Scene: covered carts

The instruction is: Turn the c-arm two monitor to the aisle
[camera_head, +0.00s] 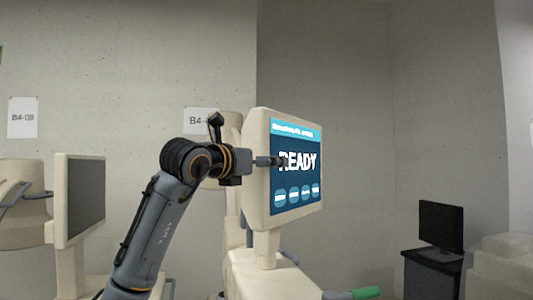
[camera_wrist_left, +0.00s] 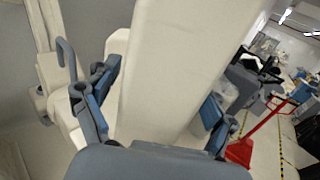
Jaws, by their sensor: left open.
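The lit monitor (camera_head: 256,190) has a cream housing and a blue screen reading READY. It stands on a short neck on a cream cart (camera_head: 265,278), its screen angled toward the right of the head view. My left gripper (camera_head: 268,161) is at the monitor's left edge, with a finger reaching in front of the screen. In the left wrist view my gripper (camera_wrist_left: 155,98) is open, its blue-grey fingers on either side of a cream slab (camera_wrist_left: 185,70), apparently the monitor's edge. I cannot tell whether either finger touches it. My right gripper is not in view.
A second cart's dark-screened monitor (camera_head: 80,200) stands at the left. A green-ended handle (camera_head: 362,293) sticks out at the lit monitor's cart. A black monitor (camera_head: 441,227) stands on a dark cabinet at the right. A red object (camera_wrist_left: 240,150) shows in the wrist view.

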